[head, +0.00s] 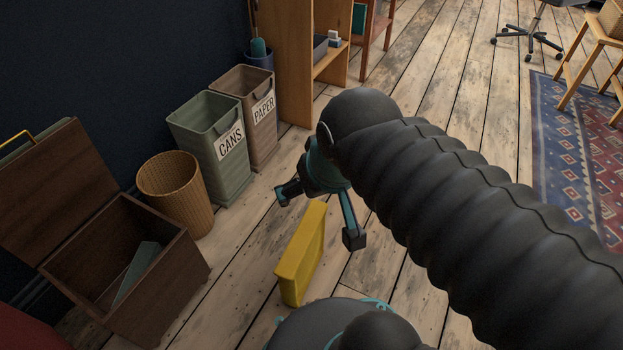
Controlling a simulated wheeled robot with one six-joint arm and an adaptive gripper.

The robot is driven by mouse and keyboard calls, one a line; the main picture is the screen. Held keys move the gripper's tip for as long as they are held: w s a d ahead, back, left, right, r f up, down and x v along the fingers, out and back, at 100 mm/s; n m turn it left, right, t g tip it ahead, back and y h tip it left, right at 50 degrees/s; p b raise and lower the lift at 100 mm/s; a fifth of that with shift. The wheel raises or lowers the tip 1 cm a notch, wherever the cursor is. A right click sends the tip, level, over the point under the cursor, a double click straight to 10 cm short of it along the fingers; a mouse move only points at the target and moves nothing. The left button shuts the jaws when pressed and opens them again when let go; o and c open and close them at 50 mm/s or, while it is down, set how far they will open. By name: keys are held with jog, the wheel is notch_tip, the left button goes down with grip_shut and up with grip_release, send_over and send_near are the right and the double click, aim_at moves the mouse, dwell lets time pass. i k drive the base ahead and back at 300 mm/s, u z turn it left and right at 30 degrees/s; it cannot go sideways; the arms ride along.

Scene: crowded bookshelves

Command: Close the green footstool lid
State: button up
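The footstool is a dark brown wooden box (175,287) at the left, standing open. Its lid (62,185) is tilted up and back from the box, with its wooden underside facing the room. A strip of green padding (38,140) shows behind the lid's top edge, with a yellow loop beside it. A grey-green flat thing (138,268) lies inside the box. My gripper (318,216) is to the right of the footstool, well apart from it. Its two fingers are spread wide with nothing seen gripped between them.
A yellow upright block (303,255) stands below my gripper, between it and my base. A wicker basket (175,198), a CANS bin (216,165) and a PAPER bin (253,120) line the wall beyond the footstool. A wooden shelf (296,70) follows.

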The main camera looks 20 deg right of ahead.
aim_at(49, 186)
jog(key=u, duration=1.3)
